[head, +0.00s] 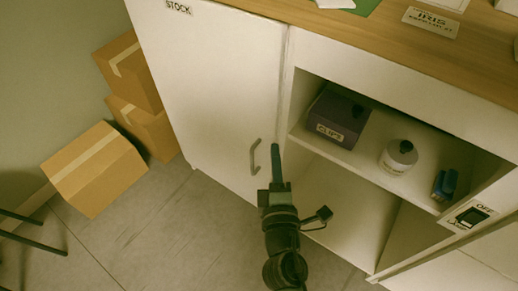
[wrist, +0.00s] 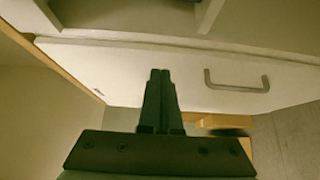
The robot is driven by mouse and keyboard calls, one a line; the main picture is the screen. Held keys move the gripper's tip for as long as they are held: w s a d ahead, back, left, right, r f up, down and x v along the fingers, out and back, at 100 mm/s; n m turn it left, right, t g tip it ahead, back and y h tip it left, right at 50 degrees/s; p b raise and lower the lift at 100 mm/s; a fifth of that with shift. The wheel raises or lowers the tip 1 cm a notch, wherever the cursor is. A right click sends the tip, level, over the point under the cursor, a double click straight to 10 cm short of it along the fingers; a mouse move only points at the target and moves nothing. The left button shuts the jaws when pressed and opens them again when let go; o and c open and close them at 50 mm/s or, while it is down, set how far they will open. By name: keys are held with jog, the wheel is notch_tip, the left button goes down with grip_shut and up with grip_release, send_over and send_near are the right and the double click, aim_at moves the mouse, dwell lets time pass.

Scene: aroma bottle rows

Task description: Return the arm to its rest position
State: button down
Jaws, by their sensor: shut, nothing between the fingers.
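My gripper (head: 275,153) is in the middle of the head view, in front of the white cabinet, close to the handle (head: 255,157) of the shut door (head: 215,75) marked STOCK. In the wrist view my gripper (wrist: 160,75) has its two dark fingers together with nothing between them. The door (wrist: 130,75) and its handle (wrist: 237,82) show beyond the fingers, with the handle to their right. I cannot tell whether the fingertips touch the door.
Open shelves right of the door hold a dark box (head: 337,116) marked CLIPS, a white jar (head: 398,157) and a blue item (head: 445,184). A switch plate (head: 468,217) is at the right. Cardboard boxes (head: 95,168) stand at left. The floor (head: 150,235) between is clear.

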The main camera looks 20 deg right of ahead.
jog(key=s+d+p, duration=0.1)
jog(key=s+d, duration=0.2)
jog(key=d, duration=0.2)
jog(key=shift+s, duration=0.2)
jog(key=w+a+r+m+t+h, duration=0.1)
jog(key=w+a+r+m+t, duration=0.2)
jog(key=r, duration=0.8)
jog(key=w+a+r+m, duration=0.25)
jog(key=r+m, duration=0.25)
jog(key=r, duration=0.6)
jog(key=w+a+r+m+t+h, duration=0.15)
jog(key=a+r+m, duration=0.25)
jog(key=r, duration=0.7)
jog(key=s+a+r+m+t+y, duration=0.1)
jog(key=s+a+r+t+y, duration=0.35)
jog(key=r, duration=0.65)
jog(key=s+a+r+m+t+y, duration=0.1)
jog(key=s+a+r+y, duration=0.3)
jog(key=s+a+r, duration=0.5)
jog(key=w+r+p, duration=0.2)
jog(key=r+p, duration=1.3)
jog(key=r, duration=0.1)
jog(key=w+d+r+p, duration=0.1)
jog(key=r+p, duration=1.5)
jog(key=shift+w, duration=0.4)
jog(key=shift+r, duration=0.1)
